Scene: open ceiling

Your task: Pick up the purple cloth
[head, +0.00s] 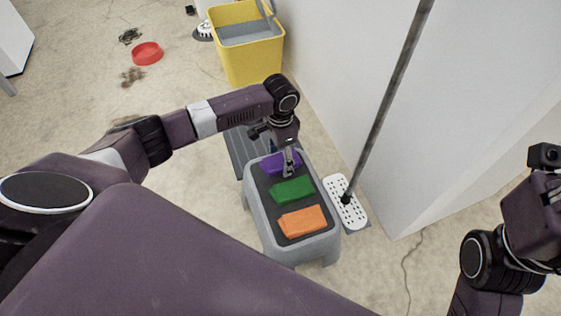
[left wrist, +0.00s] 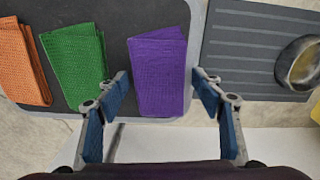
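The purple cloth (head: 271,166) lies folded on the dark top of a small grey stool (head: 256,209), at its far end. In the left wrist view the cloth (left wrist: 158,65) lies between and just beyond the fingers. My left gripper (head: 289,163) is over the cloth and partly hides it in the head view. In the left wrist view the left gripper (left wrist: 163,84) is open, one finger on each side of the cloth, with nothing held. Whether the fingertips touch the stool top, I cannot tell. My right arm shows at the right edge, with its fingers out of frame.
A green cloth (head: 292,190) and an orange cloth (head: 302,221) lie beside the purple one. A mop head (head: 345,203) with its pole stands right of the stool near a white wall. A ridged grey mat (left wrist: 252,45) holds a metal bowl (left wrist: 300,64). A yellow bucket (head: 252,64) stands behind.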

